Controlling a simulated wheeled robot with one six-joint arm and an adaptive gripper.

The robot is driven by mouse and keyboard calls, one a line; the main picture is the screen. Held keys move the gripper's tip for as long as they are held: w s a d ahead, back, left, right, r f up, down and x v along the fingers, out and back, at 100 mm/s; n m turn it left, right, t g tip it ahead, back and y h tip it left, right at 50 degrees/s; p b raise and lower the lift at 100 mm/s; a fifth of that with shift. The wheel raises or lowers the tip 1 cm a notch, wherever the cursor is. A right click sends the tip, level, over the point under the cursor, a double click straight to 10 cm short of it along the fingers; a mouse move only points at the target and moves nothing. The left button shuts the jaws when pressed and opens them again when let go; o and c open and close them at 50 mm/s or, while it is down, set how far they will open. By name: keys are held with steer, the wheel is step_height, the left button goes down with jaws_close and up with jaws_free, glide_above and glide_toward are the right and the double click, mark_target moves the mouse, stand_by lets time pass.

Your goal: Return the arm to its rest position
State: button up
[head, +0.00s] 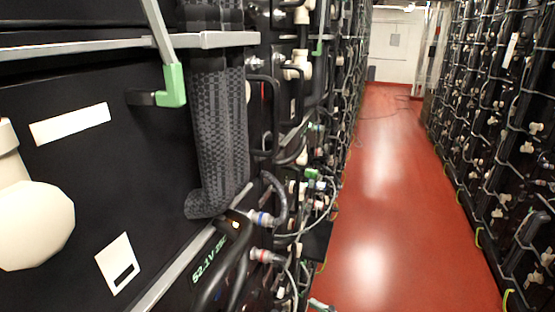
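My gripper does not show in the head view, and no part I can clearly tell as my arm shows either. The near battery rack (75,180) fills the left side, with dark cases and pale labels. Green digits (209,258) show beside black loops, partly unreadable.
Cables and hoses (300,215) stick out from the left rack. A grey textured sleeve (218,120) hangs close by.

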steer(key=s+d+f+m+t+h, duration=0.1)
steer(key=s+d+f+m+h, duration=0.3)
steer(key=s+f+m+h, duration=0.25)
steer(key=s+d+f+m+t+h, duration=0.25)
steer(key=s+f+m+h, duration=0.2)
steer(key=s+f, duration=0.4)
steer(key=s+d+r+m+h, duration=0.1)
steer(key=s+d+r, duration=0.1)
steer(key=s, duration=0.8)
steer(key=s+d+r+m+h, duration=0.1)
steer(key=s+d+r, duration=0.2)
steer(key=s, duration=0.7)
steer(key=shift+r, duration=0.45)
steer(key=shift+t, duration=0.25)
